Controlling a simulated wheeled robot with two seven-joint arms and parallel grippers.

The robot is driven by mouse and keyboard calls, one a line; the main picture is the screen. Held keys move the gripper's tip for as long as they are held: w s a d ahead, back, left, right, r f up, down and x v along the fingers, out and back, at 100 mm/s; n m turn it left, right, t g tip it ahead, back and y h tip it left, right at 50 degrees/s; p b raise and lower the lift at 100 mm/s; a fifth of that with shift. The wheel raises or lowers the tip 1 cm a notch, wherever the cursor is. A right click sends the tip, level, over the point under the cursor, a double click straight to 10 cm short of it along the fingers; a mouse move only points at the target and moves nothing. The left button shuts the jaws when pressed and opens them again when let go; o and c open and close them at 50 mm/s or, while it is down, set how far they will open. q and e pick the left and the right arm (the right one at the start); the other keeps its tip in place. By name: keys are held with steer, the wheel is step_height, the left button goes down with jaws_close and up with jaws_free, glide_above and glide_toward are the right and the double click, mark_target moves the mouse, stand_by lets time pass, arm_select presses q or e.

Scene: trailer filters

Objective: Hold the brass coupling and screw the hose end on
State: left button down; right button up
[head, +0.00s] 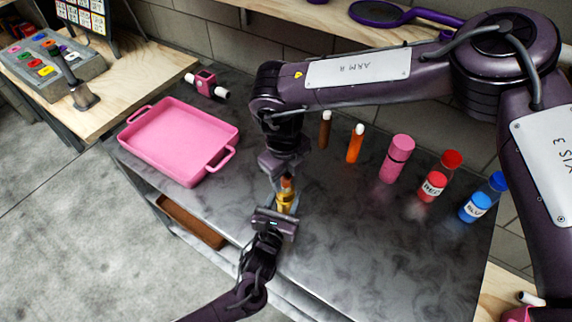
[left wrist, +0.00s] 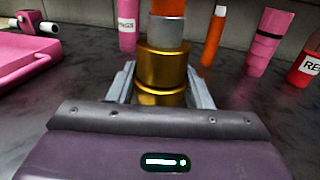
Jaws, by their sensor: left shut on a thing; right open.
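The brass coupling (head: 285,201) stands upright near the middle of the bench's front part. My left gripper (head: 280,210) is shut around it from the front; in the left wrist view the gold coupling (left wrist: 161,70) sits between the grey fingers. The hose end, orange with a grey collar (left wrist: 168,32), stands directly above the coupling, in line with it and seemingly touching. It also shows in the head view (head: 287,184). Whether its thread is engaged cannot be seen. My right gripper (head: 284,174) is open, pointing down just above the hose end.
A pink tray (head: 160,148) lies left, with a pink device (head: 206,84) behind it. Brown (head: 324,133) and orange (head: 355,145) tubes, a pink flask (head: 396,160), a red jar (head: 434,184) and a blue jar (head: 476,205) stand right. The bench's front right is clear.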

steer(key=shift+f, duration=0.2)
jaws_close()
steer(key=m, duration=0.5)
steer(key=shift+a, duration=0.2)
steer(key=m, duration=0.6)
steer(key=shift+a+g, duration=0.15)
steer(key=shift+g, duration=0.25)
steer(key=m, duration=0.4)
steer(key=shift+a+m, duration=0.1)
steer(key=shift+m, duration=0.3)
steer(key=m, duration=0.5)
steer(key=shift+w+m+g, duration=0.2)
steer(key=shift+m+g, duration=0.1)
steer(key=shift+c, duration=0.5)
jaws_free()
